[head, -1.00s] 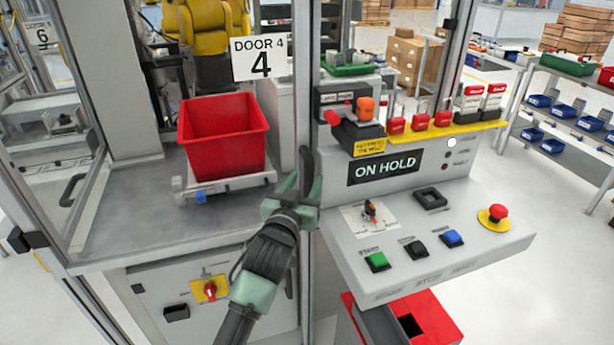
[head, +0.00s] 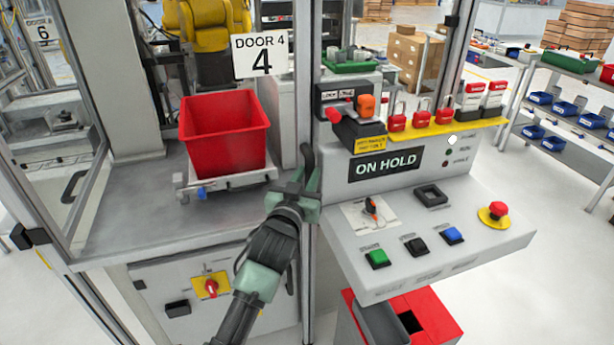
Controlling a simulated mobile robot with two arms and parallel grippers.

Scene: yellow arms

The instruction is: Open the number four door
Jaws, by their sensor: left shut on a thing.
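The white sign reading "DOOR 4" (head: 261,54) shows in the head view, in front of the cell with the yellow robot arm. A black upright handle (head: 307,154) is at the metal post right of the sign. My left gripper (head: 304,190) is green and black and comes up from the bottom. It is shut on the handle's lower part and hides much of it. The door's panel is clear and hard to make out, and I cannot tell whether it stands ajar. My right gripper is not in view.
A red bin (head: 224,136) sits inside the cell on a grey table. A control panel with an "ON HOLD" display (head: 385,163), buttons and a red emergency stop (head: 497,210) juts out at right. A red box (head: 432,318) is below it.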

